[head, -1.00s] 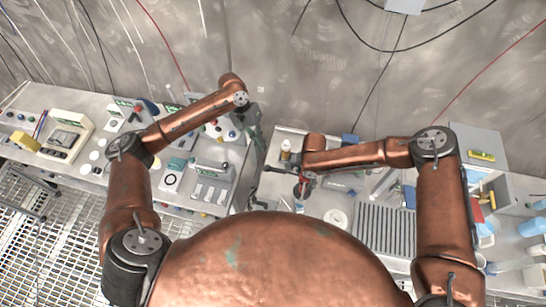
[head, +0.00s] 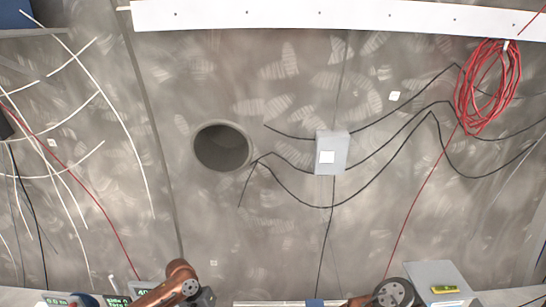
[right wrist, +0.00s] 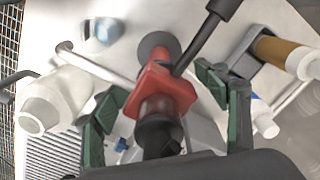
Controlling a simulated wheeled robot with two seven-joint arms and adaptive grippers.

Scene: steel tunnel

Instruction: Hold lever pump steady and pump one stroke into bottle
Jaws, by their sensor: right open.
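The lever pump (right wrist: 165,92) is a red block with a dark cylindrical part and a long dark lever running to the top of the right wrist view. My right gripper (right wrist: 168,98) is open, its green-padded fingers on either side of the pump; I cannot tell whether they touch it. A tan cylinder with a white end (right wrist: 285,52) lies right of the pump in that view; whether it is the bottle is unclear. The head view is tilted up to the wall and shows neither pump nor bottle. My left arm shows at its bottom edge, its gripper out of view.
In the right wrist view a white rounded container (right wrist: 52,100) is left of the fingers, and a ribbed grey surface (right wrist: 52,150) is at lower left. The head view shows a wall with a round hole (head: 222,148), a grey box (head: 332,152) and a red cable coil (head: 488,85).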

